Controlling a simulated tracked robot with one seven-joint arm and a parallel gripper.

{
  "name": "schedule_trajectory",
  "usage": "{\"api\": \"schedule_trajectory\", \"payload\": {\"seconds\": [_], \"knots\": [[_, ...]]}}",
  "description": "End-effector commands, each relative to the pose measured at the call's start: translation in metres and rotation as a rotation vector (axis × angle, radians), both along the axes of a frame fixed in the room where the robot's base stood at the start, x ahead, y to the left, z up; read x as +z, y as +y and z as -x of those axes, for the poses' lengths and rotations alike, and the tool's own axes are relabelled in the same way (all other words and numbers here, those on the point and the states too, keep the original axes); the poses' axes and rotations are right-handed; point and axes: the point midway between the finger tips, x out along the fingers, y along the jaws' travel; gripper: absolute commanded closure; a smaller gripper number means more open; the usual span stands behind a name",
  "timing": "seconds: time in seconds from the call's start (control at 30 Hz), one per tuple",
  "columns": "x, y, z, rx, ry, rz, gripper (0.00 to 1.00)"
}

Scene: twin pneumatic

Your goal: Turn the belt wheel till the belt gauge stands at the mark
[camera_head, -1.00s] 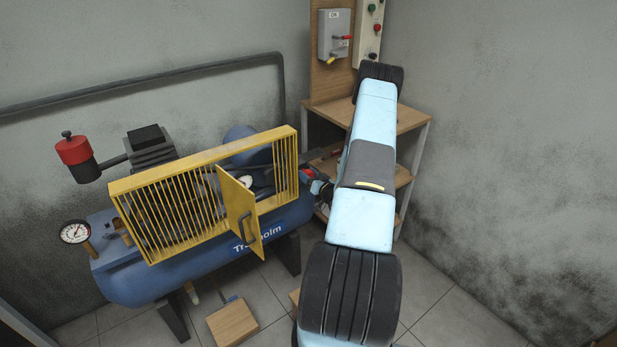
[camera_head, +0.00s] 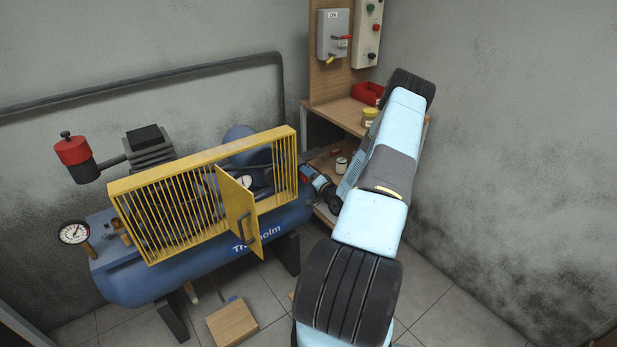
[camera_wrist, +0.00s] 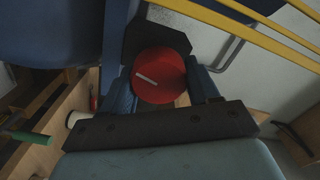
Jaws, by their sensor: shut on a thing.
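In the wrist view a round red wheel (camera_wrist: 172,68) with a white line on its face sits between the two blue fingers of my gripper (camera_wrist: 162,84); it appears to be the belt wheel. The fingers are shut on its sides. In the head view my gripper (camera_head: 318,183) is at the right end of the blue compressor tank (camera_head: 130,283), with the wheel mostly hidden. A small white dial (camera_head: 246,181), perhaps the belt gauge, shows behind the yellow guard (camera_head: 280,135) by its open door (camera_head: 237,210). Its needle and mark are too small to read.
A pressure gauge (camera_head: 74,232) stands at the tank's left end. A wooden shelf unit (camera_head: 340,112) behind my arm carries a red bin (camera_head: 368,93) and a yellow jar (camera_head: 369,116). A wooden block (camera_head: 232,323) lies on the floor. Yellow guard bars (camera_wrist: 235,28) pass close above my gripper.

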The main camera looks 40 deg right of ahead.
Motion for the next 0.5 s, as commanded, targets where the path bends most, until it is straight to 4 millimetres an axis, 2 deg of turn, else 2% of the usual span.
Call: {"api": "schedule_trajectory", "payload": {"seconds": [0.5], "knots": [[-0.0030,-0.0031,0.0024,-0.006,0.006,-0.034,0.70]]}}
